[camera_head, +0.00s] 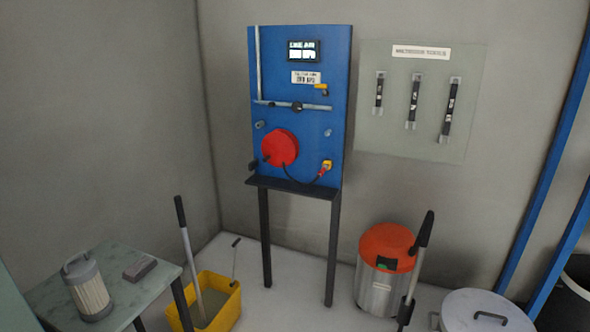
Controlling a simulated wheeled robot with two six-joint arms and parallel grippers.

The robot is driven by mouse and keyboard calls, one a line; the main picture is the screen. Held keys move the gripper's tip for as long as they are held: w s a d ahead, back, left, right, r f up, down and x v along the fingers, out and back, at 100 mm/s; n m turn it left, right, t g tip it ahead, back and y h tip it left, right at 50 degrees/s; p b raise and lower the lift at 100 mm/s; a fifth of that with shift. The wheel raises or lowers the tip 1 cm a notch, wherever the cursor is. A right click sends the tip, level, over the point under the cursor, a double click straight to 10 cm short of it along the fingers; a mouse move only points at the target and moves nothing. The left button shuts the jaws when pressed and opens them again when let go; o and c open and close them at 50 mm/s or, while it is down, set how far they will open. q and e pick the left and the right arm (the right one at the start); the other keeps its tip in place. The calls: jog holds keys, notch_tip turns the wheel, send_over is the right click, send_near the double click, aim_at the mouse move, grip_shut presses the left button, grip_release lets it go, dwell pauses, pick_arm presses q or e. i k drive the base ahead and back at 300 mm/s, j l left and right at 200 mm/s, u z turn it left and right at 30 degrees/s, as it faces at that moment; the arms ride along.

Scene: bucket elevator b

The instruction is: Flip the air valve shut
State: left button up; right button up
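A blue panel (275,75) stands on dark legs against the back wall. A thin grey pipe (275,103) runs down its left side and then across it. A small dark round fitting (297,107) sits on the horizontal run. A short yellow lever (321,87) lies roughly level above the pipe's right part, just under a white label (306,77). It looks like the air valve's handle, but its link to the pipe is too small to make out. Neither of my grippers shows in this view.
The panel also carries a lit display (304,50), a red round reel (280,148) and a dark shelf (292,188). A yellow bucket (219,305), an orange-topped vacuum (387,248) and a side table (155,287) stand around it. Floor shows between the panel's legs.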

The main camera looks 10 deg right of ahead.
aim_at(272, 104)
jog(key=i+u, duration=0.1)
jog(key=u, duration=0.25)
jog(key=i+l+u, duration=0.1)
jog(key=u, duration=0.2)
jog(key=i+l+u, duration=0.3)
jog(key=i+l, duration=0.35)
jog(key=i+l+u, duration=0.3)
jog(key=i+l, duration=0.95)
jog(key=l, duration=0.3)
